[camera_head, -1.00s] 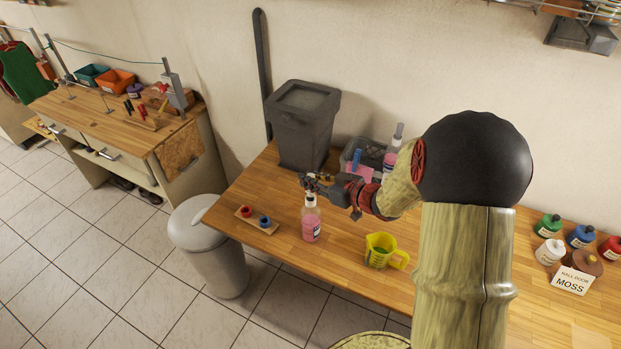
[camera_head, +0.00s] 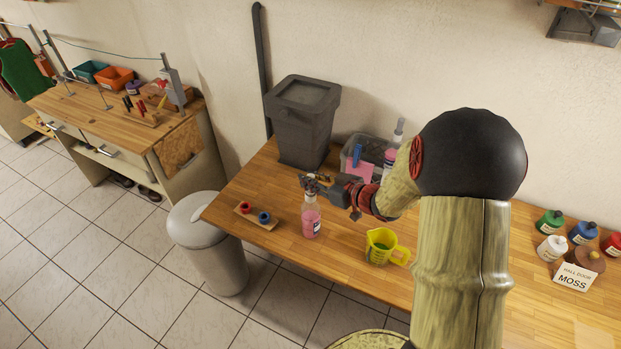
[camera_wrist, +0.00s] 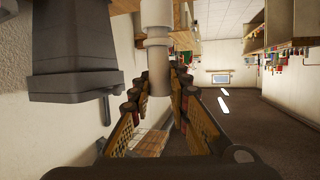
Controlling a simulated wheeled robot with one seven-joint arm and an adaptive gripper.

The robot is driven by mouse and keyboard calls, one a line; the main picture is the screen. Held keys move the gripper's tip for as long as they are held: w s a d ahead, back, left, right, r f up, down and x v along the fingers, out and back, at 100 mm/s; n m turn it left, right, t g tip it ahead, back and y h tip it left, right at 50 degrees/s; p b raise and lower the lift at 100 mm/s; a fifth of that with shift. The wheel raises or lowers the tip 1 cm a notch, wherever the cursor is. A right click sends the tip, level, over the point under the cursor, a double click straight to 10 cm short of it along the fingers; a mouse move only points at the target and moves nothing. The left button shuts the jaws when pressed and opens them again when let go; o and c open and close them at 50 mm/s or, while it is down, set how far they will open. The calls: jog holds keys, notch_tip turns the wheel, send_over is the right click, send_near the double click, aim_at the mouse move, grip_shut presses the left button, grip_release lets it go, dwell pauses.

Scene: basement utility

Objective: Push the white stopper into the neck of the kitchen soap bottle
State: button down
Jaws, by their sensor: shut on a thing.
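A clear bottle of pink soap (camera_head: 311,220) with a pale label stands upright near the front edge of the wooden table. My gripper (camera_head: 313,184) is right over its top and hides the mouth. In the wrist view, my gripper (camera_wrist: 159,88) is shut on a white, stepped cylindrical piece, the stopper (camera_wrist: 157,57). The stopper is in line with the jaws. The head view is too small to show whether it is seated in the neck.
A wooden block (camera_head: 257,216) with red and blue pieces lies left of the bottle. A yellow jug (camera_head: 380,247) stands to its right. Behind are a dark bin (camera_head: 301,118) and a grey tub (camera_head: 350,152) beside another pink bottle (camera_head: 390,160).

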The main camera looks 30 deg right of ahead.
jog(key=shift+f, duration=0.3)
jog(key=shift+f, duration=0.25)
jog(key=c, duration=1.6)
grip_release()
jog(key=shift+s, duration=0.1)
jog(key=v, duration=1.2)
